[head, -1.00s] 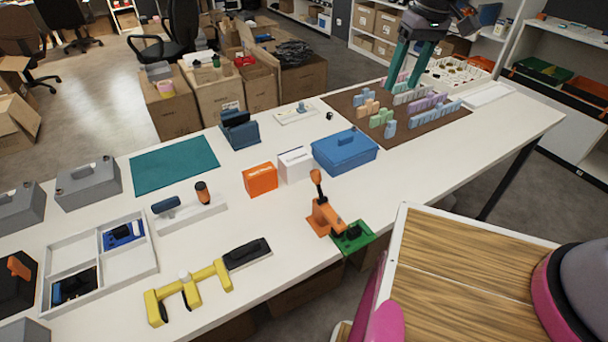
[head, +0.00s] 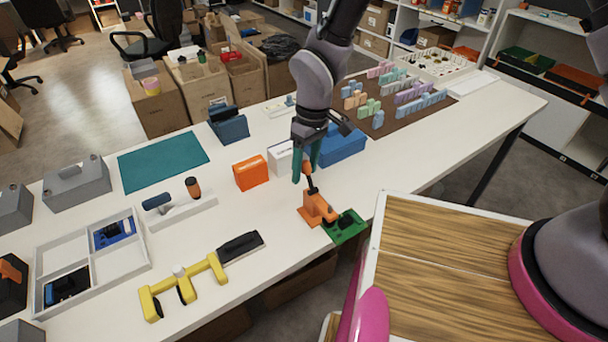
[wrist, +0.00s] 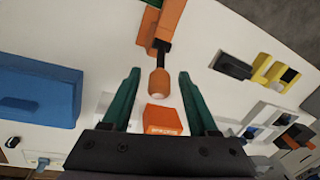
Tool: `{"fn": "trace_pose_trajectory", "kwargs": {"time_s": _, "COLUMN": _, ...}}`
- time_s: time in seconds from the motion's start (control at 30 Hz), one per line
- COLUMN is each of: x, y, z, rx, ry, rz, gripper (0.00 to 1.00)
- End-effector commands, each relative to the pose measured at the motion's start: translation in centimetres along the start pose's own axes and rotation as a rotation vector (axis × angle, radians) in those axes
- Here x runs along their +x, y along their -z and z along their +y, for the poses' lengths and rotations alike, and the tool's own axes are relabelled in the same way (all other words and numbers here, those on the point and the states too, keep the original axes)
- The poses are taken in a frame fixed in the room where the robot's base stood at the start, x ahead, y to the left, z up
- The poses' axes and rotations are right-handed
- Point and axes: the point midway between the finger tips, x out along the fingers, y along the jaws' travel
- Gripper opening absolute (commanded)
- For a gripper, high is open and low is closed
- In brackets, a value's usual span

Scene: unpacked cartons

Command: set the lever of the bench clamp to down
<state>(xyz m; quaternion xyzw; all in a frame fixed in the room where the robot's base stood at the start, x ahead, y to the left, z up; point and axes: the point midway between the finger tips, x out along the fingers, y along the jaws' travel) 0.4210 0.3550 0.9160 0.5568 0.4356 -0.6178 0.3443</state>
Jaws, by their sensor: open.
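The bench clamp (head: 317,209) is orange and stands near the table's front edge. Its dark lever with an orange knob (head: 308,168) points up. In the wrist view the clamp body (wrist: 168,22) is at the top, and the lever's knob (wrist: 158,82) hangs down from it in the picture. My gripper (head: 304,172) is above the clamp at the lever's knob, with its teal fingers open. In the wrist view the knob lies between the two fingertips (wrist: 159,74), with a gap on each side. I see no contact.
A green part (head: 346,226) sits against the clamp's right side. Behind stand an orange box (head: 251,173), a white box (head: 279,157) and a blue toolbox (head: 343,146). A yellow fixture (head: 185,283) lies front left. The table between them is clear.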

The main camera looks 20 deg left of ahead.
Motion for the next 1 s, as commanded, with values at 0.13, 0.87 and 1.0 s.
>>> {"fn": "trace_pose_trajectory", "kwargs": {"time_s": 0.13, "x": 1.8, "y": 0.0, "z": 0.0, "rx": 0.000, "ry": 0.000, "rz": -0.001, "gripper": 0.60}}
{"fn": "trace_pose_trajectory", "kwargs": {"time_s": 0.87, "x": 2.5, "y": 0.0, "z": 0.1, "rx": 0.001, "ry": 0.000, "rz": 0.001, "gripper": 0.00}}
{"fn": "trace_pose_trajectory", "kwargs": {"time_s": 1.0, "x": 2.5, "y": 0.0, "z": 0.1, "rx": 0.001, "ry": 0.000, "rz": 0.001, "gripper": 0.00}}
